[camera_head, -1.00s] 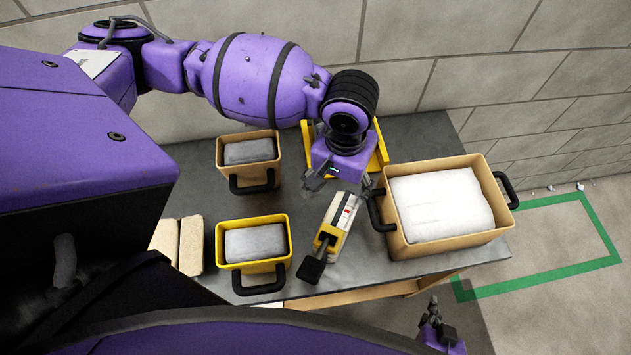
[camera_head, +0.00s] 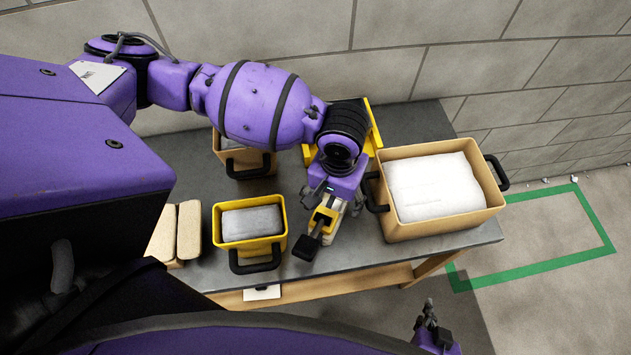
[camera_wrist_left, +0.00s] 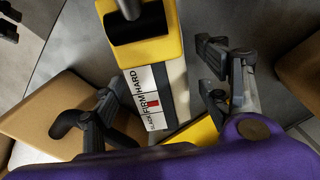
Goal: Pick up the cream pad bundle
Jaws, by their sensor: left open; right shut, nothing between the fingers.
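Two cream pads (camera_head: 189,232) lie side by side at the left end of the grey table, partly hidden by my own body; I cannot tell if they are bound together. My left gripper (camera_head: 333,203) is open, well to the right of them. Its fingers are on either side of a yellow and white gauge (camera_head: 321,222) with a black end. In the left wrist view the gauge (camera_wrist_left: 152,78) shows the words FIRM and HARD between the spread fingers; contact is unclear. My right gripper (camera_head: 430,314) is shut and empty, low beyond the table's front edge.
A yellow bin (camera_head: 222,252) with a grey pad (camera_head: 251,223) stands between the cream pads and gauge. A tan bin (camera_head: 221,152) is behind it. A large tan bin (camera_head: 450,226) with a white pad (camera_head: 436,187) stands right. A yellow piece (camera_head: 373,135) sits behind my left wrist.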

